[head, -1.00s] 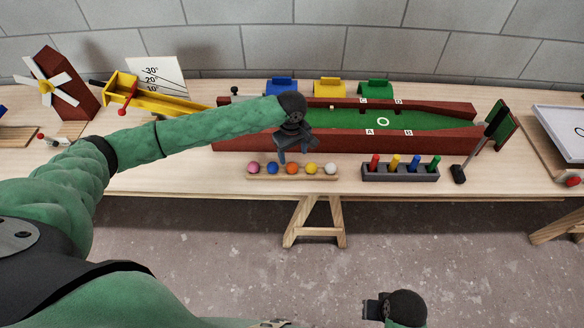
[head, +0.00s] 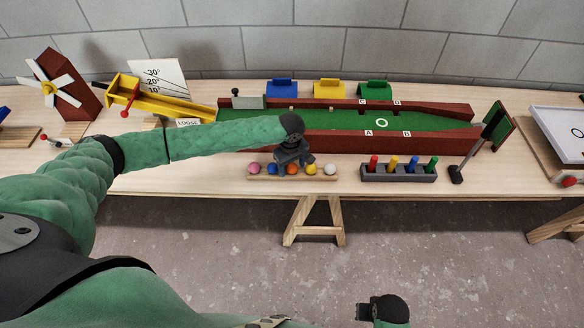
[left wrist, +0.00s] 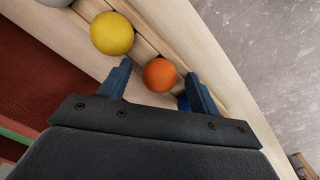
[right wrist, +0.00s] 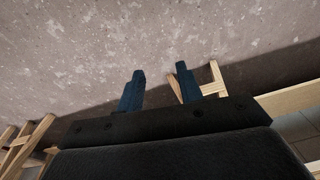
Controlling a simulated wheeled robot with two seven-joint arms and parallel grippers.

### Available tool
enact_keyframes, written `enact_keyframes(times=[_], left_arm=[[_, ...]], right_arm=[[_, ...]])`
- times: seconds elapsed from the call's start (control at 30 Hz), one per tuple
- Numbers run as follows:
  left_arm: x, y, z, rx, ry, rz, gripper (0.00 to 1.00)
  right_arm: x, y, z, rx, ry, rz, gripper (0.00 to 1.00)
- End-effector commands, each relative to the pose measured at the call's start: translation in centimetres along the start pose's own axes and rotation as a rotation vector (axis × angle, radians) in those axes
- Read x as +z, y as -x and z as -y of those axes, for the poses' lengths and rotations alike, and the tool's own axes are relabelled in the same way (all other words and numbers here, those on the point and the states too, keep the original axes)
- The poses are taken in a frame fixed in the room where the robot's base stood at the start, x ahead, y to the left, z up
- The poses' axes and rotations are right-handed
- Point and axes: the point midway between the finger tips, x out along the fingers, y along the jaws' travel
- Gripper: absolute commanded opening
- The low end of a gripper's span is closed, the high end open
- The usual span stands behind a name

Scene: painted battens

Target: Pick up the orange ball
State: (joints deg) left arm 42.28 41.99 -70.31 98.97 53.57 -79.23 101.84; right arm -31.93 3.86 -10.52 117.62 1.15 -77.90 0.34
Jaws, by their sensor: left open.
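The orange ball (head: 292,169) sits in a wooden rack (head: 326,177) with a pink ball (head: 254,168), a blue ball (head: 272,169), a yellow ball (head: 311,169) and a white ball (head: 330,169). My left gripper (head: 292,164) is open just above and behind the orange ball. In the left wrist view the orange ball (left wrist: 159,75) lies between the tips of the left gripper (left wrist: 160,76), with the yellow ball (left wrist: 112,33) outside one finger. The blue ball is mostly hidden by the other finger. My right gripper (right wrist: 160,74) is open and empty, over the floor.
A long red-walled green lane (head: 340,143) stands behind the rack. A dark holder (head: 399,173) with coloured pegs is to its right, and a mallet-like tool (head: 478,145) stands beyond that. Bare tabletop (head: 200,180) lies left of the rack.

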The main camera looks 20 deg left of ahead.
Motion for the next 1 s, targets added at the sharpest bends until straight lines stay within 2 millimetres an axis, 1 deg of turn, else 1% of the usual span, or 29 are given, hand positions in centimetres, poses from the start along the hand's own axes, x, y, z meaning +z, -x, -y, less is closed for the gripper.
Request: enact_keyframes(times=[0.13, 0.27, 0.3, 0.37, 0.4, 0.73, 0.87, 0.93, 1.0], left_arm=[[0.0, 0.0, 0.0, 0.0, 0.0, 0.0, 0.63], [0.0, 0.0, 0.0, 0.0, 0.0, 0.0, 0.37], [0.0, 0.0, 0.0, 0.0, 0.0, 0.0, 0.29], [0.0, 0.0, 0.0, 0.0, 0.0, 0.0, 0.18], [0.0, 0.0, 0.0, 0.0, 0.0, 0.0, 0.15], [0.0, 0.1, 0.0, 0.0, 0.0, 0.0, 0.15], [0.0, 0.7, -0.1, 0.002, -0.001, 0.0, 0.15], [0.0, 1.3, -0.1, 0.002, -0.001, 0.0, 0.15], [0.0, 2.2, -0.1, 0.003, -0.001, 0.0, 0.15]], right_arm=[[0.0, 0.0, 0.0, 0.0, 0.0, 0.0, 0.36], [0.0, 0.0, 0.0, 0.0, 0.0, 0.0, 0.36], [0.0, 0.0, 0.0, 0.0, 0.0, 0.0, 0.36], [0.0, 0.1, 0.0, 0.0, 0.0, 0.0, 0.36], [0.0, 0.1, 0.0, 0.0, 0.0, 0.0, 0.36], [0.0, 0.0, 0.0, 0.0, 0.001, 0.0, 0.36], [0.0, 0.1, 0.0, 0.0, 0.001, 0.002, 0.36], [-0.1, 1.0, 0.1, -0.001, 0.001, 0.002, 0.36], [-0.3, 2.8, 0.4, -0.005, -0.001, -0.004, 0.36]])
